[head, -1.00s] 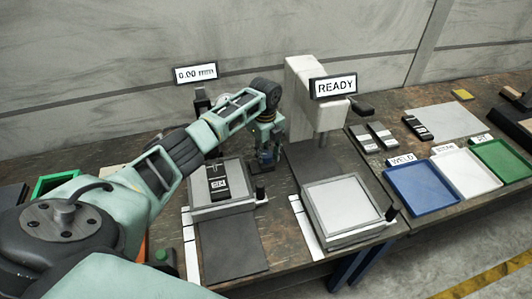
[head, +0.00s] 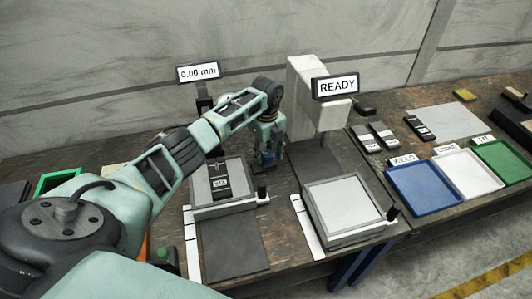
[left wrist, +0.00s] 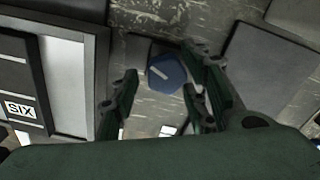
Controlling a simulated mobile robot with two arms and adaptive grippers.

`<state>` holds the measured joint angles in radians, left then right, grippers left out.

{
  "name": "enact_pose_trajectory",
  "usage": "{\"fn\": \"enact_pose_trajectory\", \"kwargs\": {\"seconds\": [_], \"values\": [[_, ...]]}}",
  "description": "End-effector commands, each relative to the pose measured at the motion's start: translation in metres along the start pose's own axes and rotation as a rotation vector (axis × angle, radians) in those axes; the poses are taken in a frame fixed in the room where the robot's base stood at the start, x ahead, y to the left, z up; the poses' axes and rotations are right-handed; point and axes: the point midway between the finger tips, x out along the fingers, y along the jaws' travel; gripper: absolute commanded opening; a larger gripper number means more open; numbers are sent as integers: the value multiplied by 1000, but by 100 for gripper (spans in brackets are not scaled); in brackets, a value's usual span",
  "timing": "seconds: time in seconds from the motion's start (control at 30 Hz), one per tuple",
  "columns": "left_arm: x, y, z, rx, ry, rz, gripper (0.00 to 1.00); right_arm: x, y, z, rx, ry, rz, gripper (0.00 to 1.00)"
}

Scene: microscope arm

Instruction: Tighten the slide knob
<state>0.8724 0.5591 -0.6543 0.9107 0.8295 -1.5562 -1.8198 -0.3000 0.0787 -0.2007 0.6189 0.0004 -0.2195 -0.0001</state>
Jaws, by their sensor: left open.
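A blue faceted knob with a white line on its top (left wrist: 167,72) sits on a small grey base on the worn bench, in the left wrist view. My left gripper (left wrist: 160,90) is open, with its dark green fingers on either side of the knob. I cannot tell whether any finger touches it. In the head view my left gripper (head: 267,152) points down between the two light-topped stages and mostly hides the knob. My right gripper is not in view.
The left stage (head: 232,212) carries a dark slide marked SIX (head: 219,183). A white press-like stand with a READY sign (head: 336,86) rises close by on the right, behind the right stage (head: 352,238). A display (head: 198,72) reads 0.00 mm. Coloured trays (head: 425,208) stand farther right.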

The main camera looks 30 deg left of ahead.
Motion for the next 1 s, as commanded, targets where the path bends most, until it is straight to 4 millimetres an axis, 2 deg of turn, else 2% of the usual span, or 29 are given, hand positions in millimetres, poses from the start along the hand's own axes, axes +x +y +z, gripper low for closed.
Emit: {"fn": "enact_pose_trajectory", "kwargs": {"seconds": [0.17,0.4,0.6,0.77,1.0], "values": [[-24,-1,2,0,-2,-5,42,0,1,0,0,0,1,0],[-75,-1,1,0,-2,-4,42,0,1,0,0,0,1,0],[-106,0,1,-1,0,0,42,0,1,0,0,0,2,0],[-117,1,1,-2,1,2,42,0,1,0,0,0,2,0],[-118,1,1,-1,1,2,42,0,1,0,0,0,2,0]]}}
